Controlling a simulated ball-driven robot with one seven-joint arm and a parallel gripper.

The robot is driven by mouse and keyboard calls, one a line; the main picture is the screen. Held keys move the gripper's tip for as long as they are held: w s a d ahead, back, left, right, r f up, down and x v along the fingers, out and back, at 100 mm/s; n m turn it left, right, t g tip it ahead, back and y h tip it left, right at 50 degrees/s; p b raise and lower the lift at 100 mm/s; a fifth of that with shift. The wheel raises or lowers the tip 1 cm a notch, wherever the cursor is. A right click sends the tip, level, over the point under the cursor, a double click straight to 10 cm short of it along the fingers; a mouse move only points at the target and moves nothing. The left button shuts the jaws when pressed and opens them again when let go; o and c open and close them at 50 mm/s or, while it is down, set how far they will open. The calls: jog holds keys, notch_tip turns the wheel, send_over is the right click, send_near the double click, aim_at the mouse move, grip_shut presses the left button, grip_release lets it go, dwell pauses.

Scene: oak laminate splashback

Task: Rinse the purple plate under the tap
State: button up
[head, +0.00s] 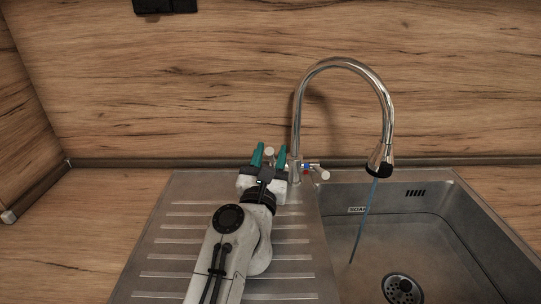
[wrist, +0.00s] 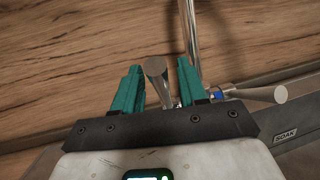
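No purple plate shows in either view. The chrome tap (head: 388,105) arches over the sink, and a thin bluish stream of water (head: 362,222) falls from its dark-tipped spout into the basin. My gripper (head: 270,156) is at the tap's base, left of its upright pipe. Its teal fingers are apart, with a round-ended metal tap handle (wrist: 156,70) between them in the wrist view. Gaps show on both sides of the handle. A second handle (wrist: 263,95), with a blue mark beside it, sticks out to the right of the pipe.
The steel sink basin (head: 440,235) is on the right, with a round drain (head: 401,289) and a "SOAK" label (head: 358,210). The ribbed draining board (head: 160,246) lies under my arm. The wooden splashback (head: 200,90) stands close behind the tap. The left worktop (head: 75,240) is clear.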

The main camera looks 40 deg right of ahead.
jog(key=shift+b+v, duration=0.75)
jog(key=shift+v, duration=3.05)
